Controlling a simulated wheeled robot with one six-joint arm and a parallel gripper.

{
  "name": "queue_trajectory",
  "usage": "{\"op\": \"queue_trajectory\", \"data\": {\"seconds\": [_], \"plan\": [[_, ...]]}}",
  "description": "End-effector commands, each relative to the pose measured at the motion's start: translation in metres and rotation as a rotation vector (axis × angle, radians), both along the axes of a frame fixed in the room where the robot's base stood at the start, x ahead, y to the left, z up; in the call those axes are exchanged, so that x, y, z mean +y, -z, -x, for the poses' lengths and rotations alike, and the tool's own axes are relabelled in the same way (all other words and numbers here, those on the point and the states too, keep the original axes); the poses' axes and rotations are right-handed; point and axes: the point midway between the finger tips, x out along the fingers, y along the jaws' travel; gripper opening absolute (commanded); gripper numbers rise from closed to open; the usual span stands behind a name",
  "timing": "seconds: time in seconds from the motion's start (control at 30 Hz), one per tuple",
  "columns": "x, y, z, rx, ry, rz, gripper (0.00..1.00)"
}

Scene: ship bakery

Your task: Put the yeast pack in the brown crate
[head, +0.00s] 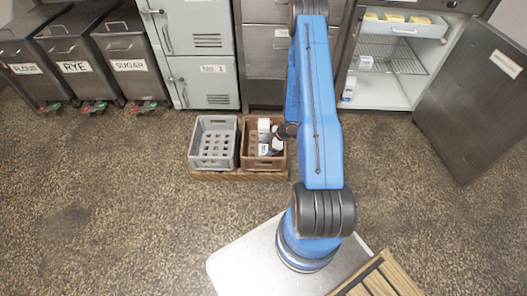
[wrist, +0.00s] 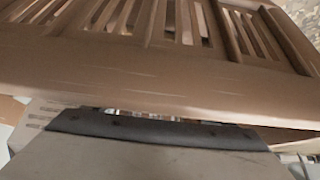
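The brown crate (head: 283,160) stands on a low wooden base beside a grey crate, in the middle of the head view. My gripper (head: 270,142) is at the brown crate, over or inside its opening. Small white shapes show there beside dark gripper parts; I cannot tell whether one is the yeast pack. In the wrist view, a brown slotted wall (wrist: 120,62), apparently the crate's, fills the upper part close up. A grey block with a dark strip lies below it. The fingertips are not clear, so I cannot tell whether they hold anything.
The grey crate (head: 203,163) is just left of the brown one. An open cabinet (head: 385,92) at right holds yellow packs (head: 393,18) in its top drawer; its door (head: 475,100) juts out. Flour, rye and sugar bins (head: 75,70) stand left. The floor in front is clear.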

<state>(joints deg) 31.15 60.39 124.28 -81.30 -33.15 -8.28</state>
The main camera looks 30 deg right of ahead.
Motion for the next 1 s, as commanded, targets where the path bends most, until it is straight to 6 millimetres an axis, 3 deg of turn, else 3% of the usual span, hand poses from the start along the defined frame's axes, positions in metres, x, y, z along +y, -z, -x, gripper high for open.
{"op": "queue_trajectory", "data": {"seconds": [0.33,0.8,1.0], "plan": [[-0.005,-0.011,0.002,-0.001,0.001,0.0,0.77],[-0.041,-0.078,0.026,-0.003,0.002,0.001,0.77],[-0.051,-0.097,0.032,-0.002,0.001,0.0,0.77]]}}
